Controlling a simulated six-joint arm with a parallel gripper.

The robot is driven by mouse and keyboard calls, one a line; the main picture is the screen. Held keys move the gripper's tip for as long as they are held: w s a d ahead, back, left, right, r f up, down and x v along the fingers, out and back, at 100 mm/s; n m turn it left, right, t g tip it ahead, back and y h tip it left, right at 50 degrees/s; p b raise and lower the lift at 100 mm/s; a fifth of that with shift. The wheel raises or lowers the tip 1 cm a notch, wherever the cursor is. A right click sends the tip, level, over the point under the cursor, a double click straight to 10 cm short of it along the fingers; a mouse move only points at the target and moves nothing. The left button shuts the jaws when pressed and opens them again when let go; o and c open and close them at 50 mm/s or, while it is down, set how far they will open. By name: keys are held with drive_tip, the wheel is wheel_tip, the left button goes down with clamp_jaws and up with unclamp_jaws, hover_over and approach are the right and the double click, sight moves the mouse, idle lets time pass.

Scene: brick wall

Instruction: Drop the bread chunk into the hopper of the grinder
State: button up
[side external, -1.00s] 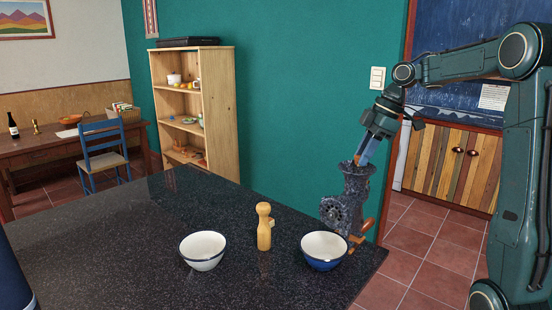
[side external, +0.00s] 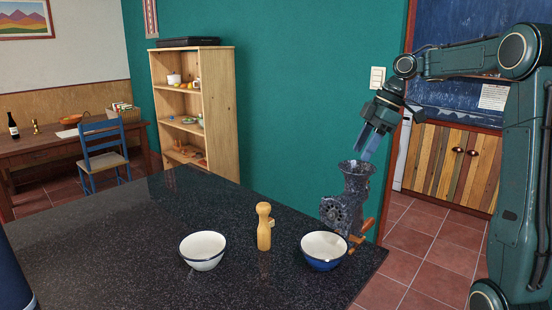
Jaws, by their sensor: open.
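The grinder (side external: 345,205) is a dark speckled blue-grey mincer with a wooden crank handle, standing at the right end of the dark counter. Its flared hopper (side external: 357,168) opens upward. My gripper (side external: 369,150) is just above the hopper, slightly to its right, pointing down with its bluish fingers open. No bread chunk shows between the fingers. The bread chunk is not visible anywhere; the inside of the hopper is hidden from this angle.
A blue-and-white bowl (side external: 324,262) stands in front of the grinder. A white bowl (side external: 203,262) and a wooden pepper mill (side external: 264,228) stand to its left. The left and rear of the counter (side external: 120,225) are clear. A teal wall (side external: 290,110) rises behind.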

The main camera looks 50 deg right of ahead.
drive_tip(key=shift+r, duration=2.15)
drive_tip(key=w+a+f+m+t+h, duration=0.1)
drive_tip(key=w+a+f+m, duration=0.2)
drive_tip(key=w, duration=0.4)
drive_tip(key=w+a+f+m, duration=0.1)
drive_tip(key=w+a+f, duration=0.25)
drive_tip(key=w, duration=0.25)
drive_tip(key=w+a+f+m, duration=0.2)
drive_tip(key=w+a+f, duration=0.4)
drive_tip(key=f, duration=0.4)
drive_tip(key=n+g+y, duration=0.3)
drive_tip(key=n+g, duration=0.1)
drive_tip(key=n, duration=1.1)
hover_over(296, 230)
drive_tip(key=d, duration=0.2)
drive_tip(key=shift+h, duration=0.3)
drive_tip(key=shift+a+f, duration=0.15)
drive_tip(key=shift+f, duration=2.4)
drive_tip(key=shift+a+f, duration=0.1)
drive_tip(key=shift+f, duration=2.45)
drive_tip(key=shift+r, duration=0.1)
